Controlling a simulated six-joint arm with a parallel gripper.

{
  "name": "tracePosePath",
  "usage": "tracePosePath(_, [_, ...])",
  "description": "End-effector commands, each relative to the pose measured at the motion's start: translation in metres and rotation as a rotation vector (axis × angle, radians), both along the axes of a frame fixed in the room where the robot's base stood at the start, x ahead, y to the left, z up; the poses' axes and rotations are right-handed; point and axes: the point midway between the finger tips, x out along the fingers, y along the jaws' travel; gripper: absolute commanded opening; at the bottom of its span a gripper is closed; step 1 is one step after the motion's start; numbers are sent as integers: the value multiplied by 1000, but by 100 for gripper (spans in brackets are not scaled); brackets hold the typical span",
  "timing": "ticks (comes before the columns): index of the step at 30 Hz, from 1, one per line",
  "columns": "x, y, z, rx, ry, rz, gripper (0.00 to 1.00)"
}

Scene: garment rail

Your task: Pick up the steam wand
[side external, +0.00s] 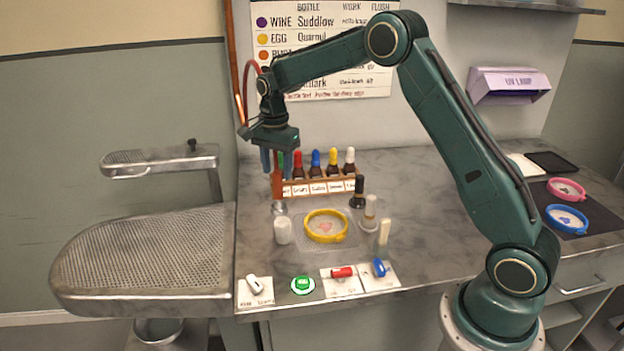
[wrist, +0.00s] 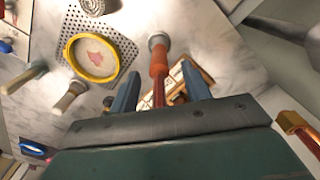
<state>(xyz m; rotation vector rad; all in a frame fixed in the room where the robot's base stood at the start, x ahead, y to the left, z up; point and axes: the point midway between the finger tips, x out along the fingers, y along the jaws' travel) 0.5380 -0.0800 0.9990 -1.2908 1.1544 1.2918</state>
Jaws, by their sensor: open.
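The steam wand appears to be the reddish-brown rod with a grey round end (side external: 277,186), upright at the left end of the bottle rack. In the wrist view the same rod (wrist: 158,66) runs between my two blue fingers, its grey end pointing away from me. My gripper (side external: 274,170) is open and points down over the wand; in the wrist view its fingers (wrist: 162,76) stand apart on either side of the rod, with gaps showing. I cannot tell what supports the wand's lower end.
A wooden rack (side external: 320,187) with several coloured-cap bottles stands just right of the wand. A yellow hoop (side external: 326,226), white jar (side external: 284,230) and dark bottle (side external: 358,192) are nearby. Several small coloured pieces line the front edge. A perforated board (side external: 150,255) lies left.

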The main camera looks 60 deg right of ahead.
Motion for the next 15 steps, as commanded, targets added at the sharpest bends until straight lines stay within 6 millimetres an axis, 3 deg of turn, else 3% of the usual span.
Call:
tracePosePath(10, [0, 0, -7, 0, 0, 0, 48])
tracePosePath(15, [-1, 1, -20, 0, 2, 0, 48])
